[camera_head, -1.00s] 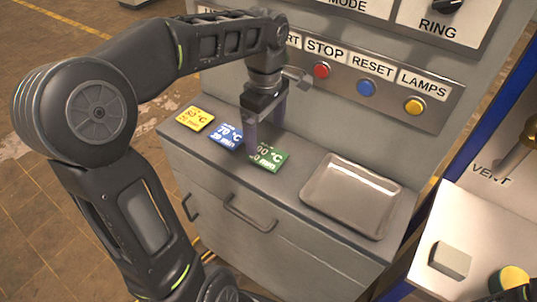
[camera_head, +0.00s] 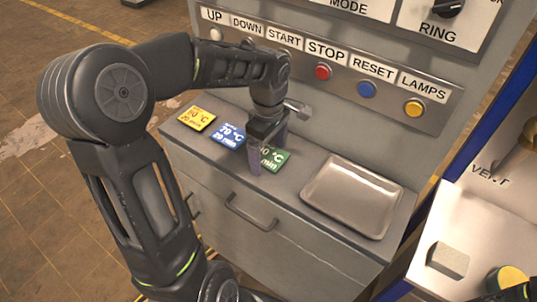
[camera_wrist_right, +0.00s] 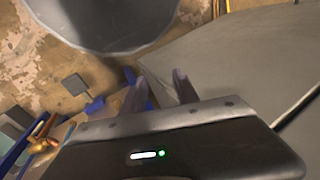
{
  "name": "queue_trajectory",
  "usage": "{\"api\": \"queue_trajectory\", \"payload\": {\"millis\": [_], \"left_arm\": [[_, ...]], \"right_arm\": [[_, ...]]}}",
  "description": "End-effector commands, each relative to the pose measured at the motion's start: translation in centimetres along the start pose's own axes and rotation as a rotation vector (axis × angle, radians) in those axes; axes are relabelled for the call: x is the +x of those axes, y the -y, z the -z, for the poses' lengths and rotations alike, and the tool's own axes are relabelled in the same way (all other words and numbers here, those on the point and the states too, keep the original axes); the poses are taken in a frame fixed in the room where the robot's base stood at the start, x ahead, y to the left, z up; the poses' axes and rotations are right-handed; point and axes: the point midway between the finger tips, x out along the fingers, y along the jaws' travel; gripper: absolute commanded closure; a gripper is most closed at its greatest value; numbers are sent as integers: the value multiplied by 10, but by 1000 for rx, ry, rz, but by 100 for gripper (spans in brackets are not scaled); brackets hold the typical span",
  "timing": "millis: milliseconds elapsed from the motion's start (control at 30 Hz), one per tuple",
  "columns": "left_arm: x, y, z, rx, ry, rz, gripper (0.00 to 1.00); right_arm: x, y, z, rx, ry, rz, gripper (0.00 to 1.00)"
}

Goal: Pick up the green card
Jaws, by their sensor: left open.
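The green card (camera_head: 277,158) lies flat on the grey ledge below the button panel, at the right end of a row of three cards. My left gripper (camera_head: 269,156) is open and points down at this card. One finger is in front of the card's left part and hides some of its print. I cannot tell whether the fingertips touch the card or ledge. My right gripper (camera_wrist_right: 160,92) shows in the right wrist view with its two fingers apart and nothing between them.
A blue card (camera_head: 229,136) and a yellow card (camera_head: 197,118) lie left of the green one. A shallow metal tray (camera_head: 352,195) sits to its right. Labelled buttons line the panel behind. A pale block (camera_head: 448,259) stands on a white surface at right.

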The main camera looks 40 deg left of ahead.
Motion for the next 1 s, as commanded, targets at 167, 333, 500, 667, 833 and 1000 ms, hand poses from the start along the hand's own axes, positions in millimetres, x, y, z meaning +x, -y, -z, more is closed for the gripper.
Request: {"api": "queue_trajectory", "payload": {"millis": [167, 333, 500, 667, 833, 1000], "left_arm": [[0, 0, 0, 0, 0, -1, 11], [0, 0, 0, 0, 0, -1, 11], [0, 0, 0, 0, -1, -1, 11], [0, 0, 0, 0, -1, -1, 19], [0, 0, 0, 0, -1, -1, 33], [0, 0, 0, 0, -1, -1, 47]], "right_arm": [[0, 0, 0, 0, 0, 0, 64], [0, 0, 0, 0, 0, 0, 64], [0, 0, 0, 0, 0, 0, 64], [0, 0, 0, 0, 0, 0, 64], [0, 0, 0, 0, 0, 0, 64], [0, 0, 0, 0, 0, 0, 64]]}}
